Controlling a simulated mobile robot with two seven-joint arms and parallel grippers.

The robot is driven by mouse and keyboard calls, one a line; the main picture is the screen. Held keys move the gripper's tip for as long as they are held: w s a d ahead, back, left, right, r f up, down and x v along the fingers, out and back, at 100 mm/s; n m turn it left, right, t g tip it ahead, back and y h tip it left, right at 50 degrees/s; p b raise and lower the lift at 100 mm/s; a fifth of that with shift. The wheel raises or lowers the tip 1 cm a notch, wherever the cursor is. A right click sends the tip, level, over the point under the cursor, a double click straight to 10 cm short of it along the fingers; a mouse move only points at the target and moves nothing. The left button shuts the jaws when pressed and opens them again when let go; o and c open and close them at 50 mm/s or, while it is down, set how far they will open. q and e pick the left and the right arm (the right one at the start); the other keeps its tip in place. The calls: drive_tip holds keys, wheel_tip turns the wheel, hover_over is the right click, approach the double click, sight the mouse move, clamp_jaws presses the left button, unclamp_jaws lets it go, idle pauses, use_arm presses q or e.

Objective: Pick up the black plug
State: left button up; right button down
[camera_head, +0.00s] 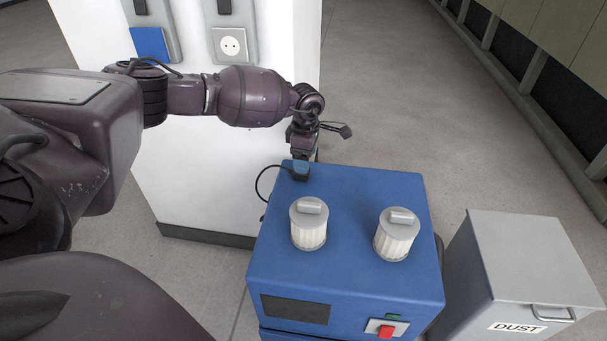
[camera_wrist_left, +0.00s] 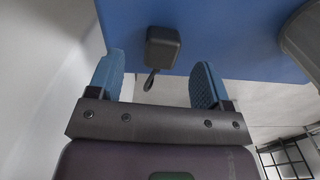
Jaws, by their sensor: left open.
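The black plug (camera_wrist_left: 162,48) lies on the blue top of the machine, with its dark cable bending away from it. In the left wrist view it sits between and just beyond the blue fingertips of my left gripper (camera_wrist_left: 158,70), which is open and empty, with a gap on both sides. In the head view my left gripper (camera_head: 300,164) points down over the back left corner of the blue machine (camera_head: 345,190), right at the plug (camera_head: 299,175), which it partly hides. I do not see my right gripper.
Two white filter cylinders with grey caps, a left one (camera_head: 309,226) and a right one (camera_head: 396,238), stand on the blue machine. A white wall block with a socket (camera_head: 232,44) is behind. A grey DUST bin (camera_head: 530,260) stands at right.

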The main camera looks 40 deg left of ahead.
use_arm(q)
drive_tip(key=f, duration=0.1)
drive_tip(key=f+b, duration=0.1)
drive_tip(key=f, duration=0.3)
drive_tip(key=shift+s+f, duration=0.15)
drive_tip(key=shift+s, duration=0.1)
drive_tip(key=shift+c, duration=0.3)
drive_tip(key=c, duration=1)
drive_tip(key=shift+r, duration=0.2)
